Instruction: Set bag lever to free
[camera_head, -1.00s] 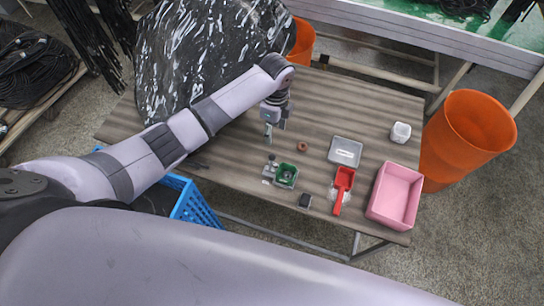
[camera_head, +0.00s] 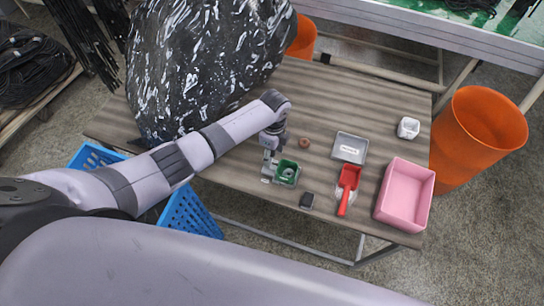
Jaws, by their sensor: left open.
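My left gripper (camera_head: 268,158) is open and points down over the wooden table, right at a small grey metal device. It hides most of that device, and I cannot tell whether it touches it. A green square part (camera_head: 287,172) sits beside the device on its right. No lever can be made out clearly at this size, so its setting cannot be told. A large black plastic bag (camera_head: 200,60) with white glints stands at the back left of the table. My right gripper is not in view.
On the table (camera_head: 335,95) lie a brown ring (camera_head: 305,143), a grey tray (camera_head: 350,148), a red scoop (camera_head: 347,184), a small dark block (camera_head: 307,201), a white cup (camera_head: 408,128) and a pink bin (camera_head: 405,194). An orange bucket (camera_head: 478,138) stands right; a blue crate (camera_head: 190,213) stands at left.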

